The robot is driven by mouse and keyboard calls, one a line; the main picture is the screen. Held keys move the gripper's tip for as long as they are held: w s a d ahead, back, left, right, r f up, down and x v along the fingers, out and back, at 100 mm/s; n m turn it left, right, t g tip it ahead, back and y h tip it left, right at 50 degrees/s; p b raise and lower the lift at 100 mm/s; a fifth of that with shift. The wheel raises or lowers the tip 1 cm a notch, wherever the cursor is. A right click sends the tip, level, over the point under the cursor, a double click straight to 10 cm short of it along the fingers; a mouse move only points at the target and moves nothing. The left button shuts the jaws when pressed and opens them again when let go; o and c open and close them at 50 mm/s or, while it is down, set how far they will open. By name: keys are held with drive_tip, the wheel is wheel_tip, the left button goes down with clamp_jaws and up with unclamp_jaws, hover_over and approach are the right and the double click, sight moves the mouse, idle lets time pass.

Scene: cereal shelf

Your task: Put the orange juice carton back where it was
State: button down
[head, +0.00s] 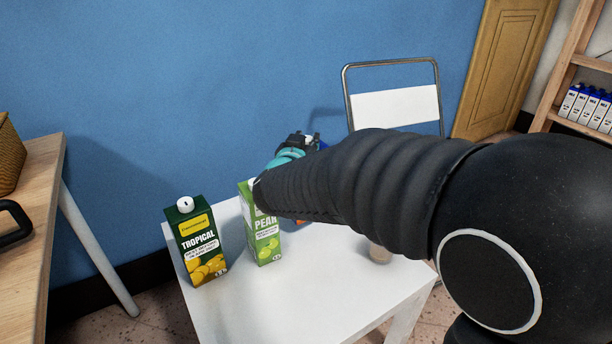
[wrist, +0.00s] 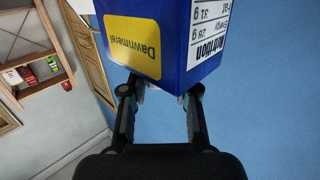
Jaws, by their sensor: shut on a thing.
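A blue carton (wrist: 150,50) with a yellow label and a nutrition panel fills the top of the wrist view. My gripper (wrist: 160,88) is shut on it, with a finger at each side. In the head view my arm hides most of this carton; a blue bit (head: 323,145) shows beside my gripper (head: 300,141), and an orange patch (head: 300,222) shows below the arm. I cannot tell whether its base touches the white table (head: 285,310). No orange juice name is readable.
A green pear carton (head: 265,240) and a dark green tropical carton (head: 197,245) stand on the table's left. A small cup (head: 379,253) stands at its right. A chair (head: 395,105) is behind. Shelves with white cartons (head: 588,108) stand far right, a wooden table (head: 35,190) left.

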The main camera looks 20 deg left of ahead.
drive_tip(key=shift+f+b, duration=0.45)
drive_tip(key=shift+f, duration=2.25)
drive_tip(key=c, duration=0.9)
unclamp_jaws()
drive_tip(key=shift+f, duration=0.15)
drive_tip(key=s, duration=0.4)
drive_tip(key=s+r, duration=0.1)
drive_tip(key=s, duration=0.3)
drive_tip(key=s+d, duration=0.1)
drive_tip(key=s, duration=0.3)
drive_tip(key=shift+r, duration=0.2)
